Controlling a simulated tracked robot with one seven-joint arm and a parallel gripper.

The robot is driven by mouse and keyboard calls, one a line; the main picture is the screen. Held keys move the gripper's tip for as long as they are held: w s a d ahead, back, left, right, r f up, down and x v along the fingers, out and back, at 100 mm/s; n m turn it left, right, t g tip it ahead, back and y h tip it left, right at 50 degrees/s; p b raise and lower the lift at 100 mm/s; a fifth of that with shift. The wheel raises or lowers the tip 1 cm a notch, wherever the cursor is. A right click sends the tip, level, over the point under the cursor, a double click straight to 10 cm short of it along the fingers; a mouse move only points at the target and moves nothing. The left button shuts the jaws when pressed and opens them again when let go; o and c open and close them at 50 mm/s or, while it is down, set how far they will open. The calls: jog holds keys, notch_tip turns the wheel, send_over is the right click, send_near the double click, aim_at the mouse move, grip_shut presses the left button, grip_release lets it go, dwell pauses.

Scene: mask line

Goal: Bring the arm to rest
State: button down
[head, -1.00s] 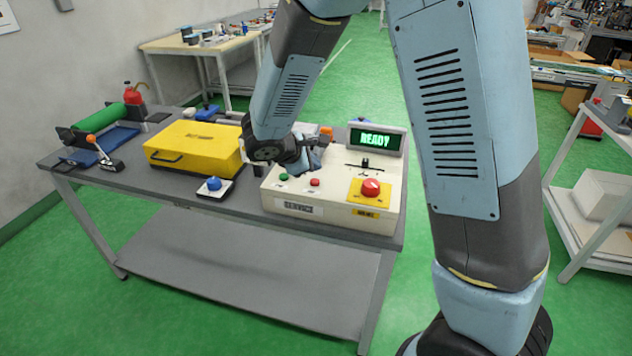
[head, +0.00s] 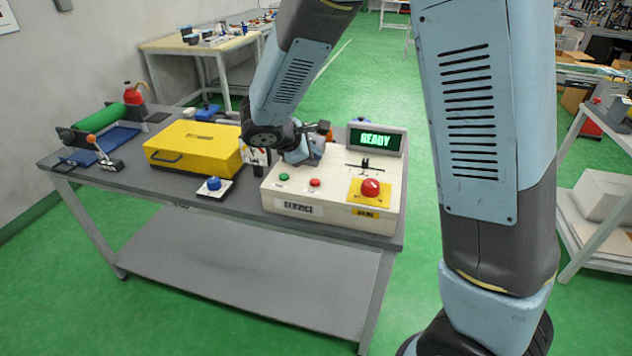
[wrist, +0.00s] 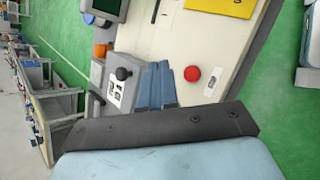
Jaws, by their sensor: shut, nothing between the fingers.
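My arm rises on the right of the head view, leaves at the top and comes back down over the workbench (head: 250,222). My gripper (head: 296,153) is partly hidden by my own wrist in the head view. It is above the back left part of the cream control console (head: 330,200). In the wrist view my gripper (wrist: 157,66) shows two blue fingers side by side, shut and empty. The fingers lie between the console's red button (wrist: 192,73) and a grey box with a black knob (wrist: 124,73). Fingertip height above the console is hard to tell.
The console carries a lit READY display (head: 375,139), a green button (head: 284,176) and a large red button (head: 370,187). A yellow case (head: 195,145) and a blue-knobbed box (head: 214,186) stand to its left. Open green floor lies around the bench.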

jog(key=s+d+r+m+g+y, duration=0.1)
jog(key=s+d+r+m, duration=0.4)
jog(key=d+r, duration=0.15)
jog(key=s+d+r+m+g+y, duration=0.1)
jog(key=s+d+r+m+g, duration=0.1)
jog(key=s+d+r+m, duration=0.45)
jog(key=s+d+r+m+t+y, duration=0.1)
jog(key=s+d+r+m+y, duration=0.1)
jog(key=s, duration=0.4)
jog(key=s+d+r+m+t+y, duration=0.1)
jog(key=s+d+r+m+y, duration=0.1)
jog(key=s, duration=0.5)
jog(key=shift+d+r+m, duration=0.45)
jog(key=shift+d+m, duration=0.8)
jog(key=shift+m, duration=0.1)
jog(key=c, duration=1.9)
grip_release()
jog(key=shift+s, duration=0.1)
